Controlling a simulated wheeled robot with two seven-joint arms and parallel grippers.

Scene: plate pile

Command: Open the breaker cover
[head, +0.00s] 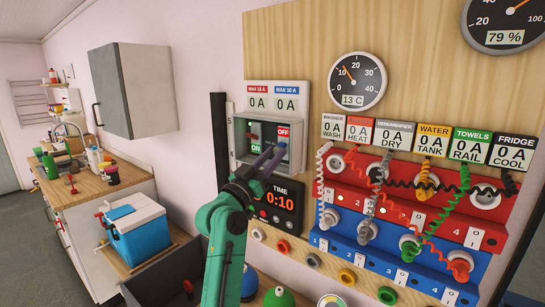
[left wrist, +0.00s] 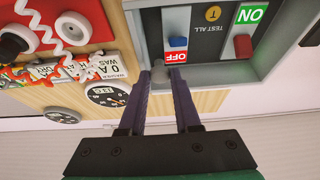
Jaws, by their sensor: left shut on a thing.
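The breaker box (head: 238,147) is a grey box on the wooden panel in the head view, below two 0 A displays. Its cover looks see-through; a green ON label and a red OFF label show behind it, and I cannot tell exactly how far it is open. In the left wrist view, upside down, the box (left wrist: 217,72) shows a red switch, a blue switch and a TEST ALL label. My left gripper (head: 276,153) has its purple fingers at the box's lower right front. In the wrist view its fingertips (left wrist: 160,76) close around a small grey handle, partly hidden.
A timer reading 0:10 (head: 281,203) sits just below the box. Coiled cables, sockets and the red socket strip (head: 345,190) lie to the right. A dark vertical post (head: 219,140) stands left of the box. A counter (head: 88,190) is at the far left.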

